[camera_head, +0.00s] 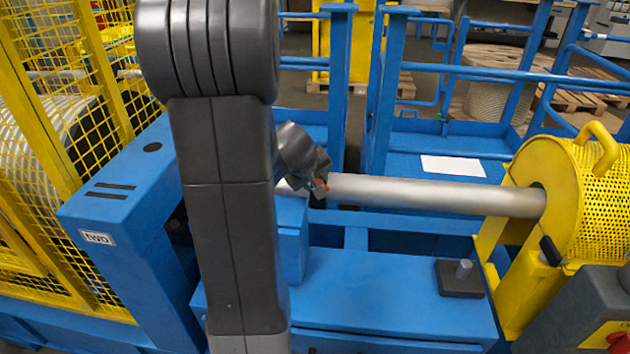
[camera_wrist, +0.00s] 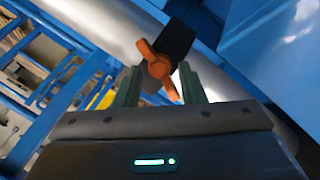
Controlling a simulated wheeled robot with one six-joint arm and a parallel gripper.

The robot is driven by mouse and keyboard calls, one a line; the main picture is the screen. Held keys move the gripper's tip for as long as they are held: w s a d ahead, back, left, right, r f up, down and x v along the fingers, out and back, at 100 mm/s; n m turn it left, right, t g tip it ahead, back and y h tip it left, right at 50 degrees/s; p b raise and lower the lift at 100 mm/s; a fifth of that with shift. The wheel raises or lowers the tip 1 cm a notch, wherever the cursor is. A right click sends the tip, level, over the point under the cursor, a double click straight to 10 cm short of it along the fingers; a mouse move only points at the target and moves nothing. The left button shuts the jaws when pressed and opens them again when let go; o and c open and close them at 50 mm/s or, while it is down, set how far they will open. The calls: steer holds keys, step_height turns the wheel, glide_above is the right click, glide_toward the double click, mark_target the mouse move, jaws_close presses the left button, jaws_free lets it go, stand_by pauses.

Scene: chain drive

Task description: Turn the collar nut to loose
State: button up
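The collar nut (camera_wrist: 157,66) is a small orange two-winged piece on a dark collar block (camera_wrist: 174,42). The block sits on a silver shaft (camera_head: 430,194). In the wrist view one wing points up-left and the other down-right. In the head view only a small orange-red bit of the nut (camera_head: 321,184) shows, at the shaft's left end. My gripper (camera_wrist: 160,72) has its two greenish fingers apart, one on each side of the nut's lower wing. I cannot tell whether either finger touches it. In the head view my dark arm hides much of the gripper.
A yellow perforated guard (camera_head: 602,195) stands at the shaft's right end. A yellow mesh cage (camera_head: 60,120) is at the left, beside a blue post labelled "two" (camera_head: 130,215). Blue railings (camera_head: 470,72) stand behind. A dark block with a grey peg (camera_head: 460,280) sits on the blue bench.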

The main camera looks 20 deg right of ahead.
jaws_close()
stand_by(1.2)
jaws_free()
steer(key=shift+r, duration=0.1)
steer(key=p+v, duration=0.2)
steer(key=v, duration=1.1)
steer(key=shift+s+r+p, duration=0.2)
steer(key=shift+r+p, duration=0.1)
steer(key=shift+p, duration=0.05)
steer(key=shift+a, duration=0.15)
